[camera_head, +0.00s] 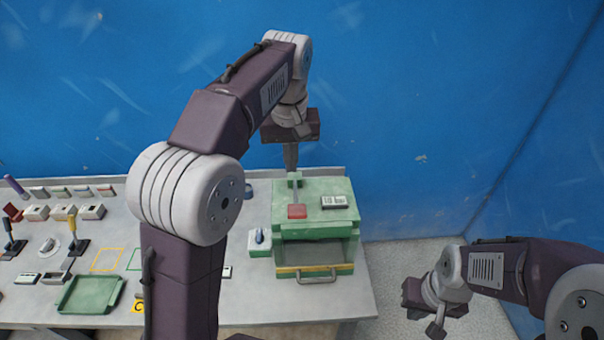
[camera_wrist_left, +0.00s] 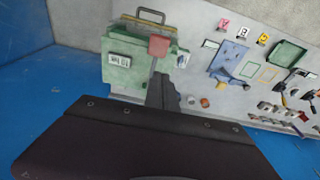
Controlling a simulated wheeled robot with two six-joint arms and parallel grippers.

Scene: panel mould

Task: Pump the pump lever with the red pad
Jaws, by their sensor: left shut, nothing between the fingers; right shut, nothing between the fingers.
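The green machine (camera_head: 330,227) stands at the right end of the bench. The lever's red pad (camera_head: 297,211) sits at the front of its top, on a grey arm running back to a green post (camera_head: 294,179). The pad also shows in the left wrist view (camera_wrist_left: 159,46). My left gripper (camera_head: 291,167) is shut and empty, pointing down just above or behind the post; contact cannot be told. Its fingers (camera_wrist_left: 158,78) appear behind the pad in the left wrist view. My right gripper (camera_head: 436,330) is shut and empty, off the bench at lower right.
A green tray (camera_head: 90,295), levers and switches lie further left. A drawer-like front with a handle (camera_head: 317,276) is on the machine. Blue walls (camera_head: 430,120) stand behind and right.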

